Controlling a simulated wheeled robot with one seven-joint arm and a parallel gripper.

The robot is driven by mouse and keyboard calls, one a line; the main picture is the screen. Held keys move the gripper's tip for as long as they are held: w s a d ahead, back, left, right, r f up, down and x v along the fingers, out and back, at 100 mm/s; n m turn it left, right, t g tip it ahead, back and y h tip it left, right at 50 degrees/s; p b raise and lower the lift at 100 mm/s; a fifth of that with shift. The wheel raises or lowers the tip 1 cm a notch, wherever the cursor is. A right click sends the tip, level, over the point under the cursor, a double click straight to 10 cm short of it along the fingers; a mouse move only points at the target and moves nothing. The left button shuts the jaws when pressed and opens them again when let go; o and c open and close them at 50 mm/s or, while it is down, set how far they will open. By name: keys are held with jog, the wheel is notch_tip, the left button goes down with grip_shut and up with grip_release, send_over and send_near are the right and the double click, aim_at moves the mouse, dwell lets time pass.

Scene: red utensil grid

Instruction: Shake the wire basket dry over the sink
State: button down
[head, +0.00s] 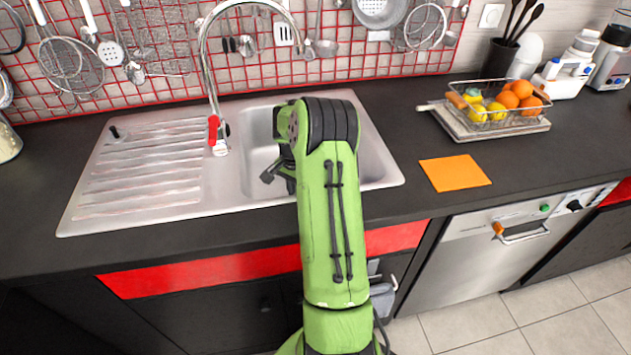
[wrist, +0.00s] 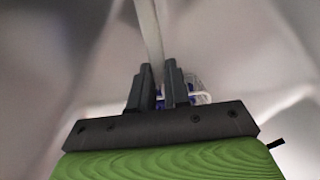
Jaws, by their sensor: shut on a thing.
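My gripper (head: 274,178) is over the sink bowl (head: 375,160), partly hidden by my green arm. In the wrist view its fingers (wrist: 158,76) are closed on a thin pale grey strip (wrist: 150,32), which runs up out of the picture. I cannot tell whether this strip is part of a wire basket. A small clear and blue thing (wrist: 197,92) shows behind the fingers, too blurred to name. In the head view the held thing is hidden. A wire basket (head: 520,124) with wooden handles and fruit stands on the right counter.
The tall curved tap (head: 207,75) with a red lever (head: 213,128) rises just left of my gripper. The ribbed drainboard (head: 150,165) is bare. Utensils hang on the red grid (head: 180,45) behind. An orange cloth (head: 454,173) lies right of the sink.

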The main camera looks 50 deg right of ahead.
jog(key=shift+r, duration=0.15)
jog(key=shift+r+p, duration=1.55)
jog(key=shift+r, duration=0.35)
